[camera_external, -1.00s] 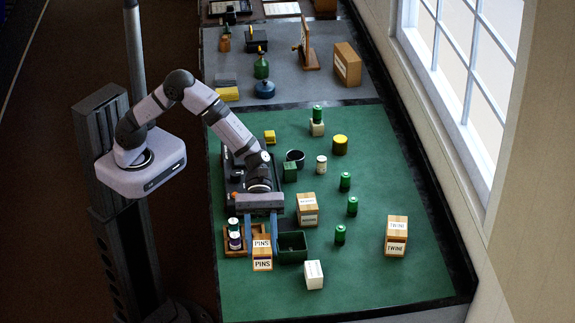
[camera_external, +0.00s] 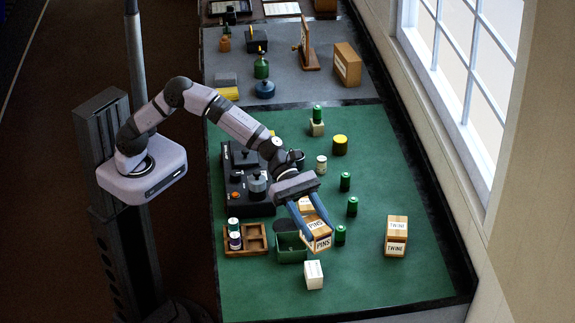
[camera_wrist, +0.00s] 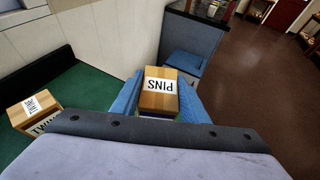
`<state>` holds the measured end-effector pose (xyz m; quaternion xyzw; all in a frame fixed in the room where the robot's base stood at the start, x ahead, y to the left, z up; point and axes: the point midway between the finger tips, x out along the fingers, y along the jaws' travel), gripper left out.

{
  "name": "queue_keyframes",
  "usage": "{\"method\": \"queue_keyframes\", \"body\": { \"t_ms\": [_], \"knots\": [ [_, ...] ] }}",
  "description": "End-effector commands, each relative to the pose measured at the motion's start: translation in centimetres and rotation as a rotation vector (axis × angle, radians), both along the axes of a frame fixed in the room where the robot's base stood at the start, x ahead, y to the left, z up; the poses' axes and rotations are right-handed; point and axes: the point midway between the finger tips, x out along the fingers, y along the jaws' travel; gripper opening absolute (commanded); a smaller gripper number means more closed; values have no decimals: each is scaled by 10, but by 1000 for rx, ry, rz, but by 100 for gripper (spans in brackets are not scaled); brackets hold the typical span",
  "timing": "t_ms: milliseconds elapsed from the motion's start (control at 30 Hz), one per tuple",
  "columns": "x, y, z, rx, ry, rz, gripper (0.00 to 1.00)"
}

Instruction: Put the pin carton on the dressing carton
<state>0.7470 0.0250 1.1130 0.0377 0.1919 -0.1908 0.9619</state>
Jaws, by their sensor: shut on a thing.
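The pin carton (camera_external: 318,240) is a tan box with white PINS labels. My gripper (camera_external: 312,220) is shut on it, with a blue finger on either side, and holds it raised and slightly turned. The PINS carton (camera_wrist: 159,92) also shows between the fingers in the wrist view. I cannot tell the exact gap between the two.
A green open bin (camera_external: 290,256) and a white box (camera_external: 314,275) are close by. Green cans stand to the right, one can (camera_external: 340,235) very near the held carton. A TWINE carton (camera_external: 396,236) is farther right. A wooden tray (camera_external: 258,241) holds cans at left.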

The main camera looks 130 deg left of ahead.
Motion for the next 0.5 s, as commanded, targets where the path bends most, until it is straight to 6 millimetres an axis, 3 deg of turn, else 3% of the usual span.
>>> {"method": "queue_keyframes", "body": {
  "t_ms": [167, 500],
  "knots": [
    [0, -1, -12, -2, 0, 0, 10],
    [0, -1, -57, -1, -2, -1, 10]
  ]
}}
